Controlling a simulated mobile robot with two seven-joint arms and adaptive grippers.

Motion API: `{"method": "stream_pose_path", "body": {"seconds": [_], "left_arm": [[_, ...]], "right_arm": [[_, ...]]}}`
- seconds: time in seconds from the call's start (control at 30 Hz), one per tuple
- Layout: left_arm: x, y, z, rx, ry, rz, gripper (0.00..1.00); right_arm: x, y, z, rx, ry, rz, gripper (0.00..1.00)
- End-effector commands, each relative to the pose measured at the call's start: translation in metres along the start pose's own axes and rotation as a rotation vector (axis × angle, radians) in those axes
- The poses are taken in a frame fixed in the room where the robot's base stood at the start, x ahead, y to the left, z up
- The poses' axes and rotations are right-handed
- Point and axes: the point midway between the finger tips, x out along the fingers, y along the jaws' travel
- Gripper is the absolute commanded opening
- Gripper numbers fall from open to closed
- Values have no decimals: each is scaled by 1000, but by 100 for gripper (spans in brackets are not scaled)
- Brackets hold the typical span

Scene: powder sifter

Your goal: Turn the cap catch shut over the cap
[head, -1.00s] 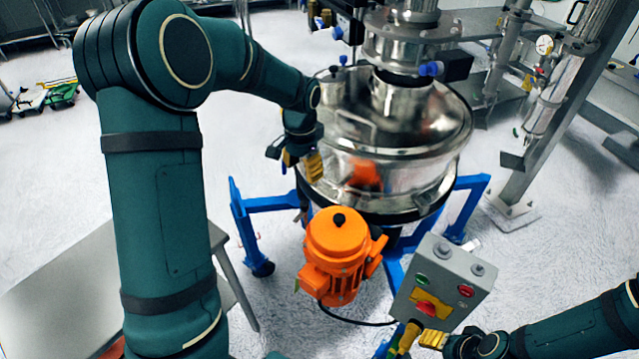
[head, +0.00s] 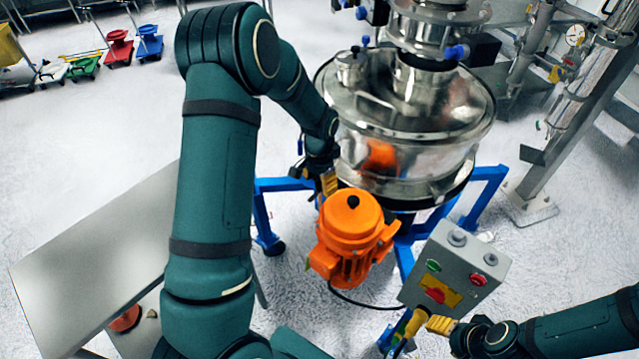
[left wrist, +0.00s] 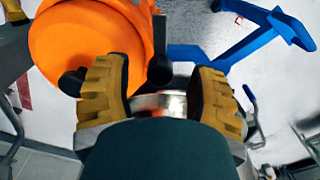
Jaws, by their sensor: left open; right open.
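A small metal cap-like fitting (head: 352,68) stands upright on the left of the sifter's shiny lid (head: 415,95). I cannot make out for sure which part is its catch; a blue knob (head: 365,41) shows just behind it. My left gripper (head: 314,182) is open beside the drum's lower left, above and left of the orange motor (head: 350,225). In the left wrist view its yellow-padded fingers (left wrist: 158,98) are apart, with a dark knobbed rod (left wrist: 160,68) and a metal part beyond them; contact is unclear. My right gripper (head: 427,328) is open below the control box.
The grey control box (head: 458,268) with coloured buttons stands right of the motor. Blue frame legs (head: 478,205) surround the drum. A steel post (head: 565,125) rises at right. A grey table (head: 95,250) stands at left.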

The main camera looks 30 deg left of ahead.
Motion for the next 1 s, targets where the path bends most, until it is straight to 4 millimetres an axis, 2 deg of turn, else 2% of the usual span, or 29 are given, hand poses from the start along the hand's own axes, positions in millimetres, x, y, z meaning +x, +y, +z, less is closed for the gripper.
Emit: {"method": "stream_pose_path", "body": {"seconds": [0.13,0.43,0.5,0.6,1.0], "left_arm": [[8,0,0,0,-1,0,57],[9,0,0,0,0,0,56],[9,0,0,0,0,0,31],[9,0,0,0,0,0,0],[9,0,0,-42,0,0,0]], "right_arm": [[0,0,0,0,0,0,57],[0,0,0,0,0,0,57],[0,0,0,0,0,0,57],[0,0,0,0,0,0,57],[2,0,0,0,0,0,57]]}}
